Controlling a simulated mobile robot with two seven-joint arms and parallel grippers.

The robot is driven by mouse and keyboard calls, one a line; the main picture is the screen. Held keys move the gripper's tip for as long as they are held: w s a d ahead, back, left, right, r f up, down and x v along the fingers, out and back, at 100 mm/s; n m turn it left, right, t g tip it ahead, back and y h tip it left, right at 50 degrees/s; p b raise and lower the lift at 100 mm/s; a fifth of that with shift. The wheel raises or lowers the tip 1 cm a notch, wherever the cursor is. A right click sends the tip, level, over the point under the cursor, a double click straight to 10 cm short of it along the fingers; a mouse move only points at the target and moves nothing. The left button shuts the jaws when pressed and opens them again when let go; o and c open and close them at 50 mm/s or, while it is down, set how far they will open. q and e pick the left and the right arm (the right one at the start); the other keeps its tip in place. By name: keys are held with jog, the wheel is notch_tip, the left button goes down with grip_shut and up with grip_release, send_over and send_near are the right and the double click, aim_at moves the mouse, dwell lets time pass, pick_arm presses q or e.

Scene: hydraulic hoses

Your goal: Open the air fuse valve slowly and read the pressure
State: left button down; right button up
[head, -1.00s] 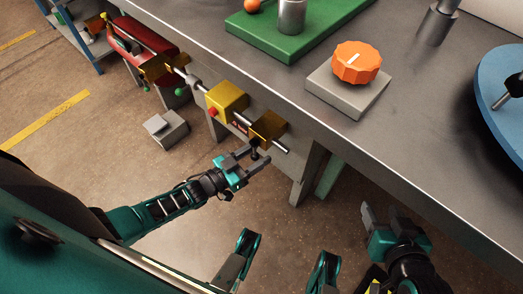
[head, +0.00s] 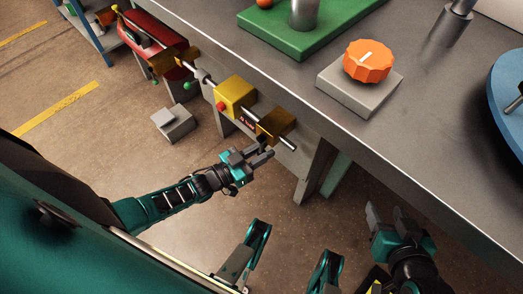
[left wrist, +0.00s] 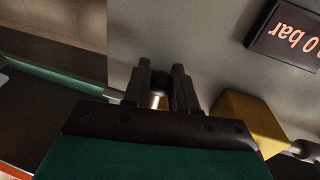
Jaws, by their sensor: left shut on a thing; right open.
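A metal pipe (head: 207,88) with valve blocks runs along the bench front. A brass block (head: 275,124) sits near its right end, with a small dark handle below it. My left gripper (head: 262,153) is at this handle, just under the block, and shut on it; the fingers hide most of it. In the left wrist view the fingers (left wrist: 163,82) close around a small part with a shiny metal piece. A dark display (left wrist: 287,36) reads "0 bar" there, its leading part unclear. My right gripper (head: 385,222) is open and empty, below the bench edge.
A yellow block (head: 236,95) with a red button (head: 221,107) sits further left on the pipe, beyond it a red tank (head: 150,42). An orange knob (head: 368,60) on a grey base stands on the bench (head: 290,68). A grey box (head: 174,123) lies on the floor.

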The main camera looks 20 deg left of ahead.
pick_arm(q)
jog(key=shift+a, duration=0.15)
jog(key=shift+w+a+r+m+g+y+p, duration=0.15)
jog(key=shift+w+a+r+m+y+p, duration=0.15)
jog(key=shift+a+m, duration=0.7)
jog(key=shift+w+a+r+m+g+y+p, duration=0.15)
jog(key=shift+w+a+r+m+p, duration=0.15)
jog(key=shift+m, duration=1.25)
jog(key=shift+w+a+r+m+g+y+p, duration=0.1)
jog(key=shift+w+a+r+m+y+p, duration=0.25)
jog(key=shift+a+m, duration=0.65)
pick_arm(e)
jog(key=shift+s+d+r, duration=0.15)
jog(key=shift+d+r, duration=0.2)
jog(key=shift+r, duration=0.05)
pick_arm(q)
jog(key=shift+s+d+m, duration=0.1)
jog(key=shift+d+m, duration=0.15)
jog(key=shift+m, duration=0.1)
jog(key=c, duration=0.9)
grip_release()
pick_arm(e)
jog(key=shift+a+r, duration=0.1)
jog(key=shift+r, duration=0.1)
pick_arm(q)
jog(key=shift+s, duration=0.1)
